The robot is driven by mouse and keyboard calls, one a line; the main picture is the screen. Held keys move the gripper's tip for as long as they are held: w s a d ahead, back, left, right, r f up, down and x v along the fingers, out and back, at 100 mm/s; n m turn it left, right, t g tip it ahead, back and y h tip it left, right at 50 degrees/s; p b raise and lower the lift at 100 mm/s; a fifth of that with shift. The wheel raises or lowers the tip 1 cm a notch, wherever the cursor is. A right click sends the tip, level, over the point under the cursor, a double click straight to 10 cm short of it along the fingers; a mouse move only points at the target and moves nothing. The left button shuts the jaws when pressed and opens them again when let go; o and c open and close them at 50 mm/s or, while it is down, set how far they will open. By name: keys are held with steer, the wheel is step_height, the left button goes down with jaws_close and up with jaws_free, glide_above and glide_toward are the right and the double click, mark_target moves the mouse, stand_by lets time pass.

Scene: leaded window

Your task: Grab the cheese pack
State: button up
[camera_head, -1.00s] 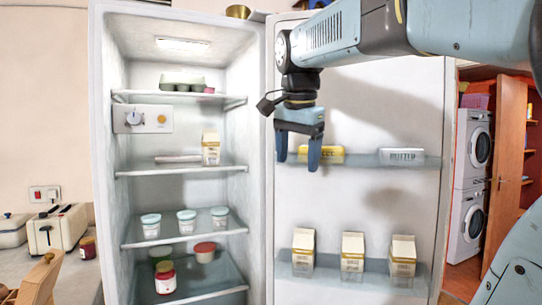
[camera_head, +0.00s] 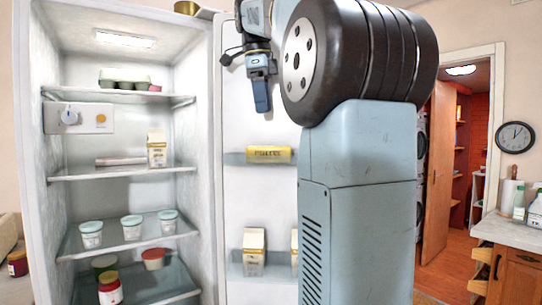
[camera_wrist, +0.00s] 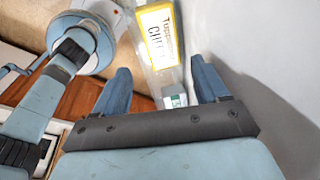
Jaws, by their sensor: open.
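The cheese pack (camera_head: 269,154) is a yellow, dark-lettered pack on the upper shelf of the open fridge door. My gripper (camera_head: 262,98) hangs above the pack in the head view, fingers pointing down, seen nearly edge-on. In the wrist view my gripper (camera_wrist: 160,72) has its two blue fingers wide apart with nothing held between them. The pack is apart from the fingers.
A small white and green pack (camera_wrist: 175,100) shows nearer in the wrist view. The door's inner wall (camera_wrist: 265,60) runs close on the right there. A carton (camera_head: 254,250) stands on the lower door shelf. My arm hides the door's right part in the head view.

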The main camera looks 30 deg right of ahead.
mark_target(269, 154)
steer(key=f, duration=0.3)
steer(key=d+f, duration=0.1)
steer(key=f, duration=0.3)
steer(key=d+f, duration=0.1)
steer(key=f, duration=0.2)
steer(key=shift+w+f, duration=0.25)
steer(key=shift+w, duration=0.05)
steer(key=shift+c, duration=0.4)
steer(key=c, duration=0.9)
